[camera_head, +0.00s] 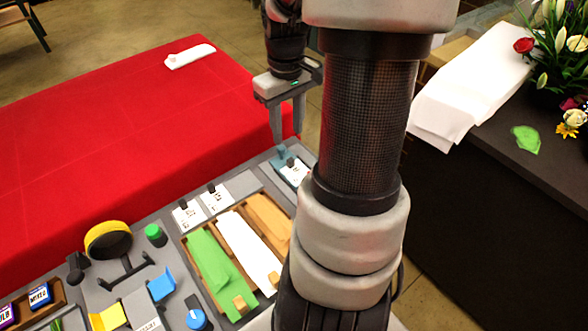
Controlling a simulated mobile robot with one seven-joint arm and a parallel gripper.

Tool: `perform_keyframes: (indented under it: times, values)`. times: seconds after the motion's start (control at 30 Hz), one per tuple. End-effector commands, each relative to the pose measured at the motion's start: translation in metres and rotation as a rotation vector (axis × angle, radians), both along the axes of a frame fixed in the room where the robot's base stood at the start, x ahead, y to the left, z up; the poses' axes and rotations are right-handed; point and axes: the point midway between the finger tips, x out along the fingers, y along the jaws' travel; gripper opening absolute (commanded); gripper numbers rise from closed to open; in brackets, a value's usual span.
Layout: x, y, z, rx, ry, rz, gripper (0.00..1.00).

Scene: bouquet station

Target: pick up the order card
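My gripper (288,136) points down over the far right corner of the grey workstation, its two fingers apart with nothing visible between them. Just below it, a small white card (294,173) with dark print sits by a blue-grey clip-like piece (283,154). The card appears apart from the fingertips, and my arm stands close to its right. Two similar printed white cards, one (216,199) and another (187,215), are further left. The print is too small to read, so I cannot tell which is the order card.
The grey workstation (240,184) holds a wooden tray with green (212,262), white (248,250) and orange (270,222) folded sheets. A yellow-rimmed black ring (108,240) stands left. A red-covered table (110,130) lies behind. A dark counter (500,190) with flowers is right.

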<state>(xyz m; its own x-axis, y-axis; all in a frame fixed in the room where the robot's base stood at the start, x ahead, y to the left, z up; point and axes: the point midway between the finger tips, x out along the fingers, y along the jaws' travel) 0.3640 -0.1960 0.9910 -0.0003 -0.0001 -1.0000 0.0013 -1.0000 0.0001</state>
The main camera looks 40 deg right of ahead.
Motion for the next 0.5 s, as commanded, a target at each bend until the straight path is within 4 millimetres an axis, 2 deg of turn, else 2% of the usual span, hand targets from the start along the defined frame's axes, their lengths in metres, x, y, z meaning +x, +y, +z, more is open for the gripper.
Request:
perform_keyframes:
  times: [0.03, 0.13, 0.5]
  values:
    - [-0.001, 0.001, -0.014, 0.004, 0.004, 0.000, 0.36]
    - [-0.001, 0.000, -0.030, 0.002, 0.002, -0.001, 0.36]
    - [-0.002, -0.001, -0.056, 0.002, 0.002, -0.002, 0.36]
